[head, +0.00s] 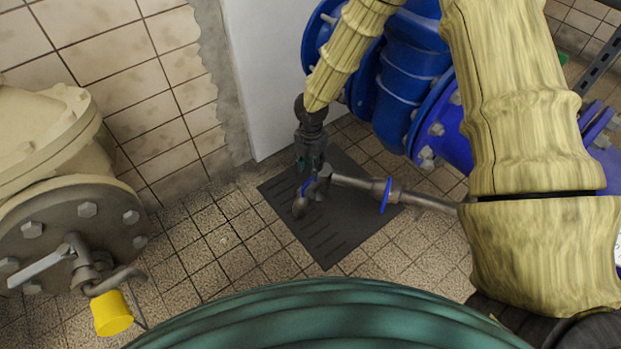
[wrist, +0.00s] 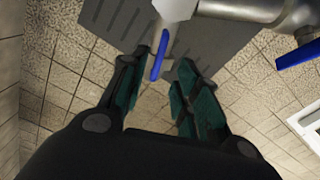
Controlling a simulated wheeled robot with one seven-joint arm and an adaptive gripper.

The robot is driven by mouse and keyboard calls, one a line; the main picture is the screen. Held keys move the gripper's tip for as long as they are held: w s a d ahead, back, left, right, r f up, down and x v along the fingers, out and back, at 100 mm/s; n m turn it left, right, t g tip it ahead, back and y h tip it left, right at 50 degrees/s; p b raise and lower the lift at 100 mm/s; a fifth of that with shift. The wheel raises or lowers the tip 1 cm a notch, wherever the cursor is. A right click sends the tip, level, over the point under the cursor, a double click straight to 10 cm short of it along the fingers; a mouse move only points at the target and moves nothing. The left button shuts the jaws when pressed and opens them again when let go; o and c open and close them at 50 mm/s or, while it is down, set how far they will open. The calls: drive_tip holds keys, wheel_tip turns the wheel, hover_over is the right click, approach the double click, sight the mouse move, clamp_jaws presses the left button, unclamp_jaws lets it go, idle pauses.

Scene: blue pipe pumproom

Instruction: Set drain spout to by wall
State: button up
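The drain spout (head: 300,205) is a grey metal outlet at the left end of a horizontal pipe (head: 352,182), above a dark slotted floor plate. A blue handle piece (head: 308,186) sits at the spout; it also shows in the wrist view (wrist: 160,56). My gripper (head: 311,166) is just above the spout end of the pipe, pointing down. In the wrist view its two teal-padded fingers (wrist: 163,66) stand apart, with the blue piece between or just beyond their tips, nearer the left finger. I cannot tell whether they touch. The gripper partly hides the spout's top.
The dark floor plate (head: 335,240) lies on tiled floor beside a white wall panel (head: 270,70). A second blue lever (head: 385,195) is on the pipe. Large blue pipework (head: 400,85) stands behind. A beige flanged body (head: 70,235) and yellow cup (head: 112,314) are at left.

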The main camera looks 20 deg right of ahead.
sight(310, 179)
wheel_tip(310, 179, down, 6)
drive_tip(key=shift+r+b, duration=0.15)
drive_tip(key=shift+b, duration=1.05)
clamp_jaws()
